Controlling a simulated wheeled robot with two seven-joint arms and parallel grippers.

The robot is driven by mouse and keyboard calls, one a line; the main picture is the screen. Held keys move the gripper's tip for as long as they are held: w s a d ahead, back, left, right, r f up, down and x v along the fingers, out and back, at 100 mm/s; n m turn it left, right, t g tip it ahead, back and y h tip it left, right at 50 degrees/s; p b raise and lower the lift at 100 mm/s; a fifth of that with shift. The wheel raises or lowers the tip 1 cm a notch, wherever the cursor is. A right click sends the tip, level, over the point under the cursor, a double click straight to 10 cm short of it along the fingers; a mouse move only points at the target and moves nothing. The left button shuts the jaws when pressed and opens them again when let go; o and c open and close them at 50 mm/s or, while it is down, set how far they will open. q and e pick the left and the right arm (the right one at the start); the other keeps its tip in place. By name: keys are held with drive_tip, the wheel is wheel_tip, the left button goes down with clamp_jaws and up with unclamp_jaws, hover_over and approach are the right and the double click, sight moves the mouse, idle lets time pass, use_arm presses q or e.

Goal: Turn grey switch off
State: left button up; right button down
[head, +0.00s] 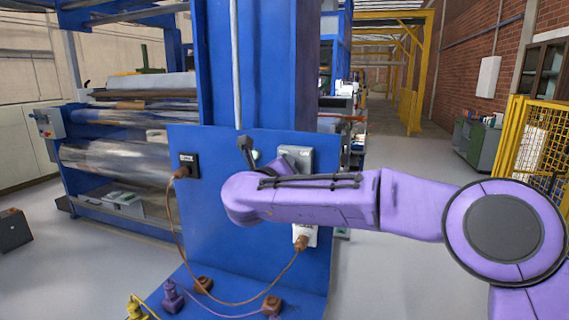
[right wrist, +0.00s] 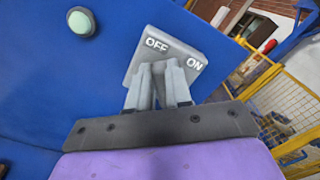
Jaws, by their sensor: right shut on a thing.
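The grey switch (right wrist: 188,45) is a light grey box marked OFF and ON on the blue panel (right wrist: 40,85) in the right wrist view. In the head view, the upper part of the grey box (head: 297,155) shows above my purple right arm. My right gripper (right wrist: 158,72) is at the lower edge of the switch box, its grey fingers shut on the switch's lever, which they mostly hide. The switch position is not readable from here. In the head view my arm covers the fingers. My left gripper is in neither view.
A round pale green button (right wrist: 82,22) sits beside the switch. A black socket (head: 188,165) and a white socket (head: 305,236) carry a brown cable (head: 232,303). Several plugs stand on the blue base below. Yellow mesh fencing (head: 535,140) is at the right.

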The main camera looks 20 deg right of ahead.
drive_tip(key=shift+f+n, duration=0.15)
drive_tip(key=shift+n, duration=0.45)
drive_tip(key=shift+a, duration=0.1)
drive_tip(key=c, duration=1)
unclamp_jaws()
drive_tip(key=shift+w, duration=0.1)
drive_tip(key=shift+c, duration=0.2)
drive_tip(key=b+v, duration=0.4)
drive_tip(key=v, duration=0.6)
drive_tip(key=shift+a, duration=0.1)
